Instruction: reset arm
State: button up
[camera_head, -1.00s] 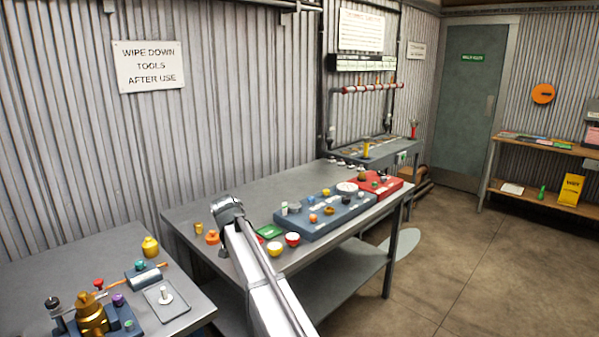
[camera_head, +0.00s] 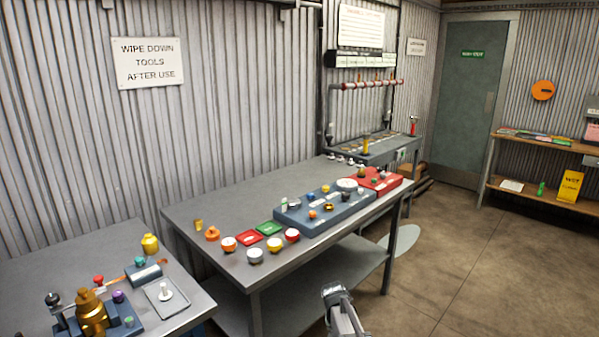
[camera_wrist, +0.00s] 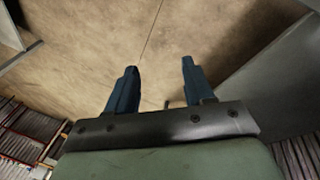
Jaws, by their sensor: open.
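My arm shows at the bottom of the head view, low and in front of the middle workbench's right part, clear of the bench top. In the wrist view my gripper (camera_wrist: 160,85) has its two blue fingers apart with nothing between them. Behind the fingers is bare brown floor (camera_wrist: 95,50). The fingertips themselves cannot be made out in the head view.
A left bench (camera_head: 190,312) holds a brass fitting (camera_head: 92,313). Open floor (camera_head: 455,265) lies to the right, before a wooden shelf (camera_head: 540,193).

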jog(key=s+d+f+g, duration=0.1)
jog(key=s+f+g, duration=0.1)
jog(key=s+f, duration=0.9)
jog(key=s+f+g+y, duration=0.1)
jog(key=s+f, duration=0.3)
jog(key=s, duration=0.8)
jog(key=s+f+n+g+y, duration=0.1)
jog(key=s+f, duration=0.3)
jog(key=s, duration=0.9)
jog(key=s+f+n+g, duration=0.1)
jog(key=s+f+g, duration=0.2)
jog(key=s, duration=1)
jog(key=shift+s+d+f+g+y, duration=0.15)
jog(key=shift+d+f+g+y, duration=0.2)
jog(key=shift+f, duration=0.3)
jog(key=shift+o, duration=0.5)
